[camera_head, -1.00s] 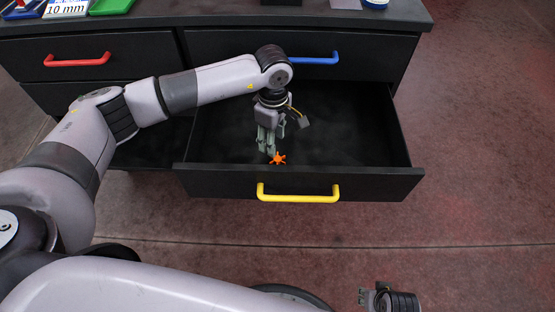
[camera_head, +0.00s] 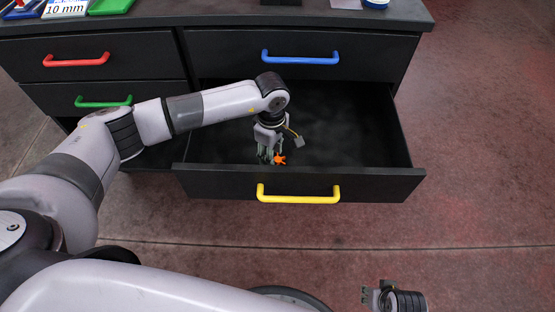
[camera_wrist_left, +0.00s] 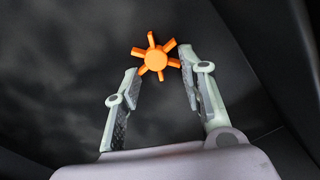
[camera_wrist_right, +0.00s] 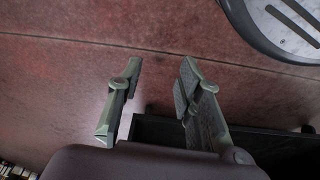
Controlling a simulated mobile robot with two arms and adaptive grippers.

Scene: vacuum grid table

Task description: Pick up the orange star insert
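The orange star insert (camera_head: 280,159) lies in the open drawer with the yellow handle, close to the inside of its front wall. In the left wrist view the star (camera_wrist_left: 155,59) shows as a round hub with several short arms, just beyond and between the fingertips. My left gripper (camera_head: 266,158) reaches down into the drawer beside the star. Its fingers (camera_wrist_left: 160,82) are apart with nothing between them. My right gripper (camera_head: 369,297) is at the bottom right of the head view, outside the drawer. In the right wrist view its fingers (camera_wrist_right: 158,75) are apart and empty.
The open drawer (camera_head: 230,183) has dark walls and is otherwise empty where visible. Closed drawers with red (camera_head: 76,61), green (camera_head: 103,103) and blue (camera_head: 300,58) handles surround it. Bins and a "10 mm" label (camera_head: 66,8) are on the top. The floor on the right is clear.

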